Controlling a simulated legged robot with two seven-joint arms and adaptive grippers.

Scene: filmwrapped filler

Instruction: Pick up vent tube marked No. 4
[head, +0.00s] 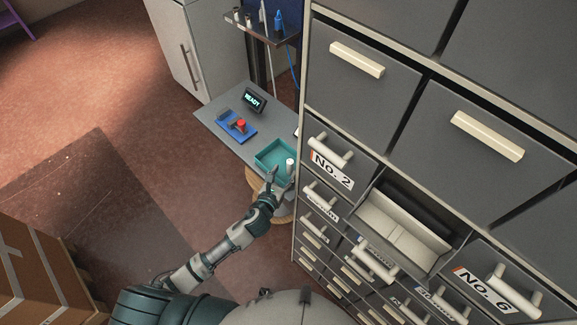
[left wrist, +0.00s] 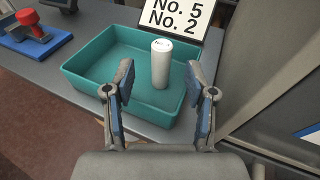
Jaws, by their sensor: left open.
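A white cylindrical tube (left wrist: 161,66) stands upright in a teal tray (left wrist: 88,68) in the left wrist view. Small dark print shows near its top, too small to read. In the head view the tube (head: 290,165) shows at the right side of the tray (head: 266,151). My left gripper (left wrist: 160,88) is open and empty. Its fingers are spread on the near side of the tube, which shows between them. In the head view my left gripper (head: 275,180) is at the tray's near edge. My right gripper is not in view.
A sign (left wrist: 178,17) reading No. 5 and No. 2 stands behind the tray. A red-topped device on a blue base (head: 240,126) and a READY display (head: 253,101) share the table. At right, a drawer cabinet has one drawer (head: 405,232) pulled out, apparently empty.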

